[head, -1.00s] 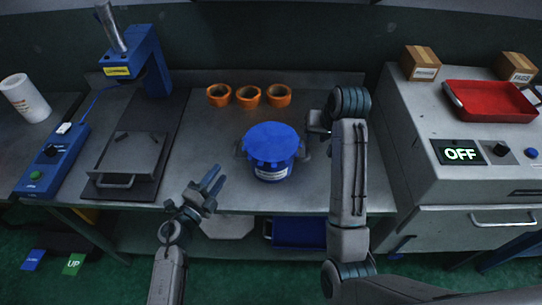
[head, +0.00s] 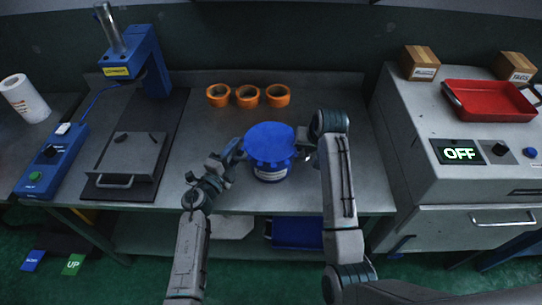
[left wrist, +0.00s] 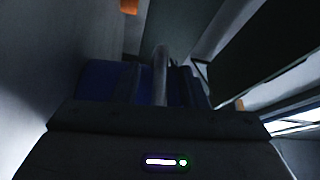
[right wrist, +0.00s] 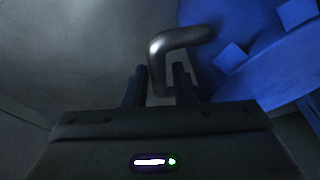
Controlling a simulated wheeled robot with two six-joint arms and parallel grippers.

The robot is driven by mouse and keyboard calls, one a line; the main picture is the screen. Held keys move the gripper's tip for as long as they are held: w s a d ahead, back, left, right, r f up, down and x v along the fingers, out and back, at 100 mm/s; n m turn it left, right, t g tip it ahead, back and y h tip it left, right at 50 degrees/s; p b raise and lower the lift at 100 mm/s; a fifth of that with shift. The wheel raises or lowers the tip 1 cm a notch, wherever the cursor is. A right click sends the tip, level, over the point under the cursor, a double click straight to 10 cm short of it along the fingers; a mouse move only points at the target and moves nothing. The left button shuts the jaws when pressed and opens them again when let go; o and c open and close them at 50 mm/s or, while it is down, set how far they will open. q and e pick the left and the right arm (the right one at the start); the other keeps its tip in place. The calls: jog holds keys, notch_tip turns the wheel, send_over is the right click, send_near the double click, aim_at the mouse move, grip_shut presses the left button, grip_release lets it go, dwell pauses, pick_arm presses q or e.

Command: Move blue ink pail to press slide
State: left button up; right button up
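The blue ink pail (head: 270,146) stands upright on the grey bench, with a blue lid, a white label and a metal handle on each side. My left gripper (head: 234,156) is at its left handle. In the left wrist view a grey handle bar (left wrist: 160,75) lies between the fingers. My right gripper (head: 306,146) is at the right handle; in the right wrist view the bent handle (right wrist: 175,42) runs between the fingers beside the blue lid (right wrist: 270,60). Whether either grips firmly is unclear. The press slide (head: 130,155), a grey plate with a front handle, lies at left.
The blue press (head: 150,65) stands behind the slide, with a blue control box (head: 52,160) to its left. Several orange rolls (head: 247,96) sit behind the pail. A grey cabinet reading OFF (head: 459,152) carries a red tray (head: 490,101) at right. The bench between slide and pail is clear.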

pick_arm(q)
jog(key=shift+w+d, duration=0.15)
jog(key=shift+w, duration=0.05)
pick_arm(e)
jog(key=shift+w+f, duration=0.1)
jog(key=shift+f, duration=0.2)
pick_arm(q)
jog(key=c, duration=0.5)
pick_arm(e)
grip_shut()
pick_arm(q)
grip_shut()
pick_arm(e)
jog(key=shift+r, duration=0.15)
